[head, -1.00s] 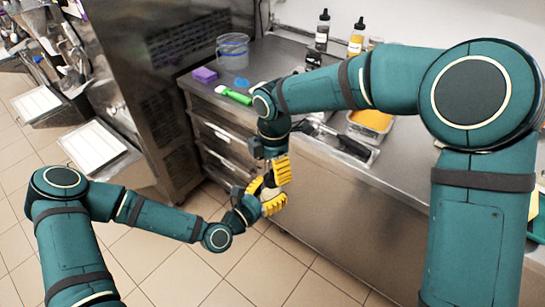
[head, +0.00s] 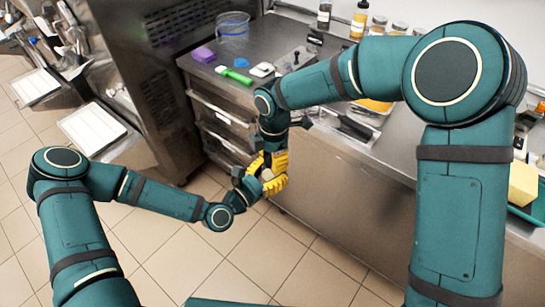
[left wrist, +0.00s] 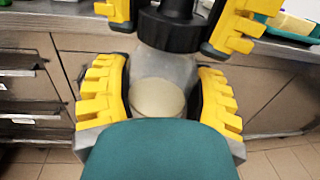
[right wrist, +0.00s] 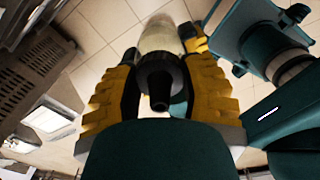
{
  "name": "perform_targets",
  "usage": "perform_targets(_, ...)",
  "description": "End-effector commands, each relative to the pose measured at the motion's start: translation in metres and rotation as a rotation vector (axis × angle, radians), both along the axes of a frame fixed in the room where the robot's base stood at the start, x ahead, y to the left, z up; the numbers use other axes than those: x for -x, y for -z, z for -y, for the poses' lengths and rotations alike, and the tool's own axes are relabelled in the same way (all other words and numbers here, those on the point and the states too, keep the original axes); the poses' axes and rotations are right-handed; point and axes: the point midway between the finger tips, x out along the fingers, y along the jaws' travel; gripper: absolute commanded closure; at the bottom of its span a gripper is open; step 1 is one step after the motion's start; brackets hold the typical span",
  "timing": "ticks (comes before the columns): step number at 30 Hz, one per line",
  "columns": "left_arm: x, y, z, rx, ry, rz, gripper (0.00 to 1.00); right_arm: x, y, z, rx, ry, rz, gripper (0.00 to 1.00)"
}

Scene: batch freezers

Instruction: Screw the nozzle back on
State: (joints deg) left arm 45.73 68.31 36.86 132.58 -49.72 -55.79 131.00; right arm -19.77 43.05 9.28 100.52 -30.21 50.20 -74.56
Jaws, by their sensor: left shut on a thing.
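A clear squeeze bottle (left wrist: 160,75) with beige contents is held upright between the yellow fingers of my left gripper (left wrist: 162,98), which is shut on it. The black nozzle (left wrist: 170,28) sits at the bottle's mouth; whether its thread is engaged cannot be seen. My right gripper (right wrist: 160,85) has its fingers on both sides of the nozzle's collar, very close to it; I cannot tell whether they press on it. In the head view my right gripper (head: 276,160) is directly above my left gripper (head: 266,182), and they largely hide the bottle.
A steel counter (head: 345,160) with drawers is behind the grippers. On it are a purple sponge (head: 203,55), a clear tub (head: 232,28), a green-handled tool (head: 234,75) and sauce bottles (head: 359,18). A freezer (head: 145,60) stands at left. Tiled floor is open below.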

Motion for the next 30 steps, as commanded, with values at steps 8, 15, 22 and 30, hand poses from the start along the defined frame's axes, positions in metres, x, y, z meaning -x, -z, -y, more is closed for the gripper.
perform_targets(8,-0.0001,-0.0005,0.0002,0.001,0.0,0.001,1.0,0.0004,-0.0004,-0.0007,0.001,0.09,-0.002,1.0)
perform_targets(15,-0.0002,-0.0006,0.0001,0.001,0.0,0.001,1.0,0.0004,-0.0002,-0.0008,0.005,0.546,-0.011,1.0)
perform_targets(22,-0.0002,-0.0005,0.0001,0.001,0.0,0.001,1.0,0.0005,0.0002,-0.0009,0.009,1.026,-0.02,1.0)
perform_targets(30,-0.0002,-0.0006,0.0001,0.001,0.0,0.001,1.0,0.0004,0.0009,-0.0011,0.013,1.6,-0.032,1.0)
